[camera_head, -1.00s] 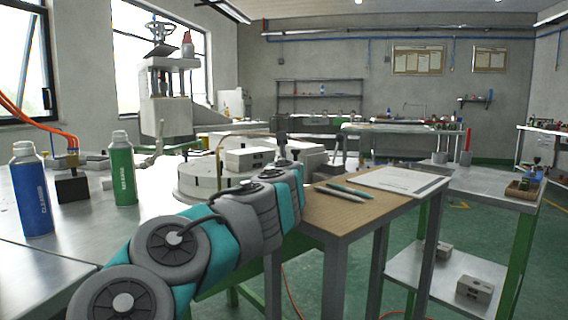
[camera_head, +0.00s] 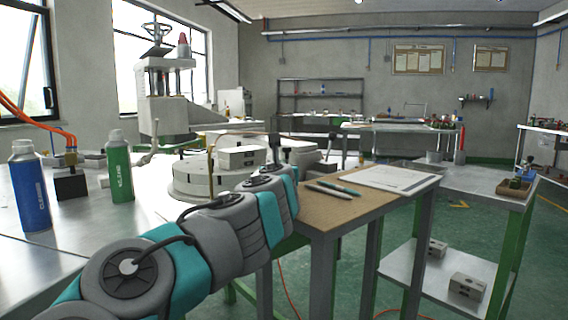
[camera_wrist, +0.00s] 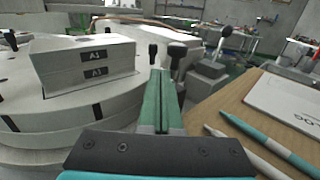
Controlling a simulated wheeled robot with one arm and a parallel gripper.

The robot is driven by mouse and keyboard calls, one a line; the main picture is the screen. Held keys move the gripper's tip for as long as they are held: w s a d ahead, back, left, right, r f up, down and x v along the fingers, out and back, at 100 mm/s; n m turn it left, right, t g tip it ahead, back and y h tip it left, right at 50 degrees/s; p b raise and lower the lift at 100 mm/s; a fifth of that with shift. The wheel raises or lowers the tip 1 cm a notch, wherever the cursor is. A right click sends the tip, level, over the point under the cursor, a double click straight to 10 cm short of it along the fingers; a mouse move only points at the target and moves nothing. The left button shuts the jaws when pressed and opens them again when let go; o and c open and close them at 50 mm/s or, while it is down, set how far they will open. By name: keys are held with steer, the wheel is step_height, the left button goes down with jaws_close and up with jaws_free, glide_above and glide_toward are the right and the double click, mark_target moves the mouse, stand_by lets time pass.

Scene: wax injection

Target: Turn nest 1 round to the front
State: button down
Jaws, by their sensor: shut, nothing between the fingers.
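A round pale turntable (camera_wrist: 60,125) fills the left of the wrist view, and it also shows in the head view (camera_head: 193,180) beyond my arm. On it sits a pale two-part block (camera_wrist: 85,65) marked A1 on both parts; the head view shows it too (camera_head: 242,157). No label reading nest 1 can be made out. My gripper (camera_wrist: 160,78) has its green fingers together and empty, just right of the turntable's edge and the block, apart from the block. Black-knobbed posts (camera_wrist: 177,55) stand just beyond the fingertips; whether the fingers touch one cannot be told.
A wooden-topped table (camera_head: 345,208) with pens (camera_head: 333,190) and a paper sheet (camera_head: 390,178) lies close on the right. A blue bottle (camera_head: 31,190) and a green bottle (camera_head: 121,170) stand on the metal bench at left. A grey clamp-like block (camera_wrist: 207,75) sits past the fingers.

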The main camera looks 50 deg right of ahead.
steer(key=v, duration=0.8)
steer(key=shift+s+d, duration=0.25)
steer(key=shift+s, duration=0.2)
